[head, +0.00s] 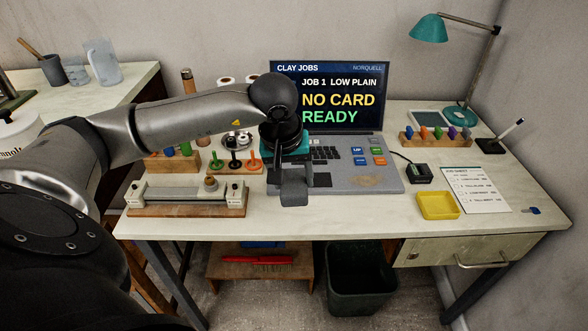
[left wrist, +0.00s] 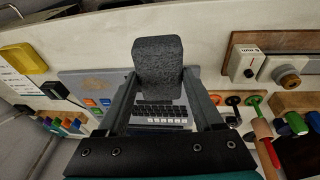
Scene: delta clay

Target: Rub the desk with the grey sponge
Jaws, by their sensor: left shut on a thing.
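My left gripper (head: 292,168) reaches over the desk (head: 345,219) from the left, in front of the screen. It is shut on the grey sponge (head: 293,191), a dark rough block that hangs below the fingers. In the left wrist view the sponge (left wrist: 158,66) sits between the two finger ends. The sponge appears over the front left part of the grey keyboard console (head: 352,184). I cannot tell whether it touches anything below. My right gripper is not in view.
A rail fixture on a wooden base (head: 188,197) stands left of the sponge. A yellow tray (head: 438,205), a printed sheet (head: 477,190) and a small black box (head: 408,173) lie to the right. The front strip of desk between fixture and tray is clear.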

